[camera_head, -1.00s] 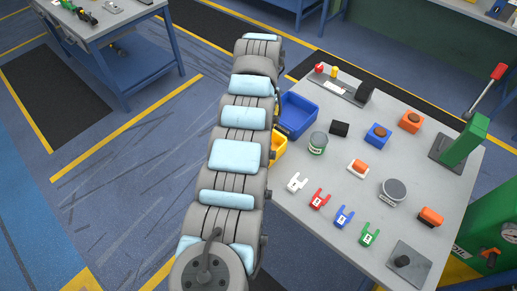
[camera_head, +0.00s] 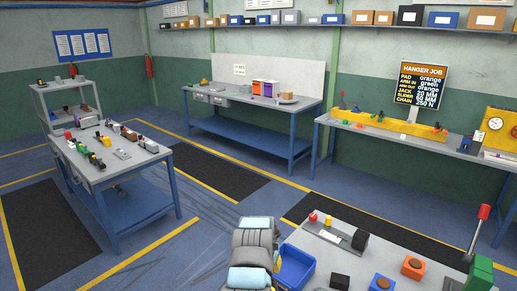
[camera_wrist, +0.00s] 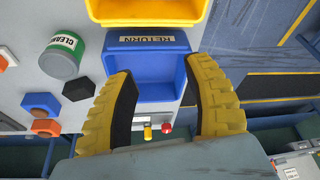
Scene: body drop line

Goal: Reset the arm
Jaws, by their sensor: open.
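My gripper (camera_wrist: 160,75) shows in the wrist view as two ribbed yellow fingers with dark inner pads. They are spread apart with nothing between them. A blue bin (camera_wrist: 178,96) labelled RETURN lies beyond and between the fingers; it looks empty. In the head view the far part of my arm (camera_head: 252,240) rises from the bottom edge beside the blue bin (camera_head: 297,268).
A yellow bin (camera_wrist: 148,22) adjoins the blue one. A side table (camera_head: 125,170), a back bench (camera_head: 215,102) and a hanger-job board (camera_head: 418,85) stand farther off.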

